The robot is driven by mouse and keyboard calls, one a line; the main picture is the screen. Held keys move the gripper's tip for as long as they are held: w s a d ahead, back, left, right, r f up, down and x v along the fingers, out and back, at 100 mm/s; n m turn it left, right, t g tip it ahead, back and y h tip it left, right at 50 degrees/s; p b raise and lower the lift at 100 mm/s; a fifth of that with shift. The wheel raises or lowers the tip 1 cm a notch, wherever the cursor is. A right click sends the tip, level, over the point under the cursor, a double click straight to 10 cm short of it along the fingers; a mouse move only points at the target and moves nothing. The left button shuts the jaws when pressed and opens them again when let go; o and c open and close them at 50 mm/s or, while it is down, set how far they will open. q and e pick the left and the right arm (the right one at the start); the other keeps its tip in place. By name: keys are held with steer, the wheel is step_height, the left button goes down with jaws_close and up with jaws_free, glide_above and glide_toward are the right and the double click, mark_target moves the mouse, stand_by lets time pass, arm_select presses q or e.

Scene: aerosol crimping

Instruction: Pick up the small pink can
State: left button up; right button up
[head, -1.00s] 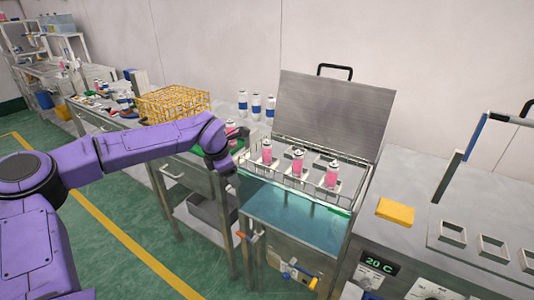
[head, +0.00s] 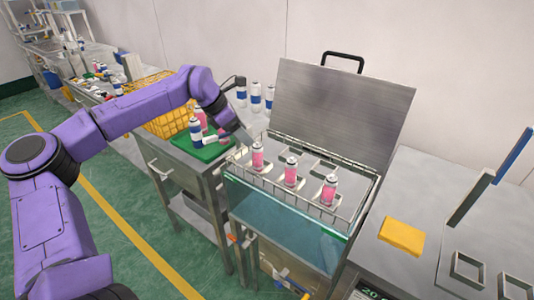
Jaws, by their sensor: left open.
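Three pink cans with pale tops stand upright in the wire rack of the open bath: a left one (head: 257,156), a middle one (head: 290,172) and a right one (head: 329,190). Another pink can (head: 201,116) is partly hidden behind a white-and-blue can (head: 195,132) on the green mat (head: 216,152). I cannot tell by size which is the small one. My left gripper (head: 243,130) is open, with nothing seen in it. It points down between the green mat and the left rack can, apart from that can. My right gripper is out of view.
The bath's raised metal lid (head: 340,110) stands behind the rack. Several white-and-blue cans stand by the wall, including one (head: 256,97) behind my gripper. A yellow wire basket (head: 165,122) is left of the mat. A yellow block (head: 401,236) lies on the right counter.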

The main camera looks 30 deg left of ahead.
mark_target(256, 148)
arm_select(q)
steer(key=p+x, duration=0.1)
steer(key=x, duration=0.2)
steer(key=p+x, duration=0.1)
steer(key=x, duration=0.2)
steer(key=p+x, duration=0.1)
steer(key=x, duration=0.3)
steer(key=shift+s+d, duration=0.35)
steer(key=shift+d, duration=0.05)
steer(key=c, duration=1.1)
